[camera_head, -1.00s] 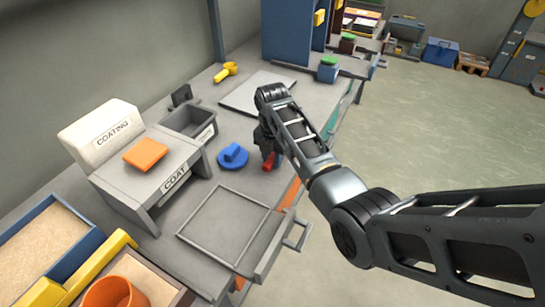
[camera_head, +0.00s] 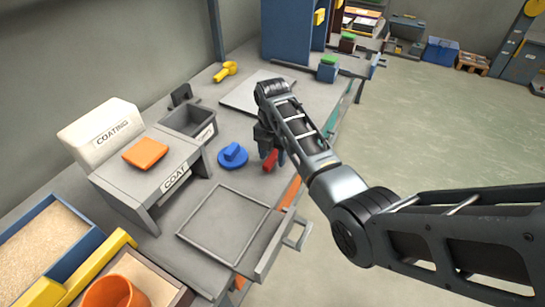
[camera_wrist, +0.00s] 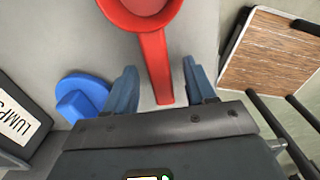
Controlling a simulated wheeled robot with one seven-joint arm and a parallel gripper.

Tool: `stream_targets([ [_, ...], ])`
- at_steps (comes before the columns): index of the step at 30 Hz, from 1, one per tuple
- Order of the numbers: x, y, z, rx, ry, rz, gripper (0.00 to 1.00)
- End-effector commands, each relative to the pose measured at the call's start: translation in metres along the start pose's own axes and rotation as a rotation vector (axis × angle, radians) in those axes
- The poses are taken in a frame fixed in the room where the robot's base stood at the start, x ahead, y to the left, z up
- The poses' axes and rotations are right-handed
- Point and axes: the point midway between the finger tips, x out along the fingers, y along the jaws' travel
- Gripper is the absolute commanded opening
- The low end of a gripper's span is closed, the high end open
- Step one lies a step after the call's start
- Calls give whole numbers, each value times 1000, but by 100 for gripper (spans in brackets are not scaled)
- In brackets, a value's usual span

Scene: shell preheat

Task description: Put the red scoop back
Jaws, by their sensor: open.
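The red scoop (camera_wrist: 152,45) lies below my gripper in the wrist view, its round bowl cut off at the top edge and its handle pointing down toward the palm. My gripper (camera_wrist: 160,75) is open, with one finger on each side of the handle and visible gaps between. In the head view, part of the red scoop (camera_head: 270,160) shows at my gripper (camera_head: 265,147), near the bench's front edge. The arm hides the rest of the scoop there.
A blue lid-like disc (camera_head: 233,156) lies left of my gripper. The grey bin (camera_head: 187,123), the COAT stand (camera_head: 150,175) and a grey framed tray (camera_head: 225,222) are nearby. A yellow scoop (camera_head: 226,71) lies farther back beside a flat grey plate (camera_head: 257,92).

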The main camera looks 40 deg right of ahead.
Motion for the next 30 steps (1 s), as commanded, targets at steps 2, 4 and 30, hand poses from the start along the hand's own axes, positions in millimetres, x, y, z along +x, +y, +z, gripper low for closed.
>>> stream_targets([
  [2,-14,1,1,0,-3,4,55],
  [4,-29,1,1,0,-3,4,55],
  [30,-110,0,0,0,0,0,55],
])
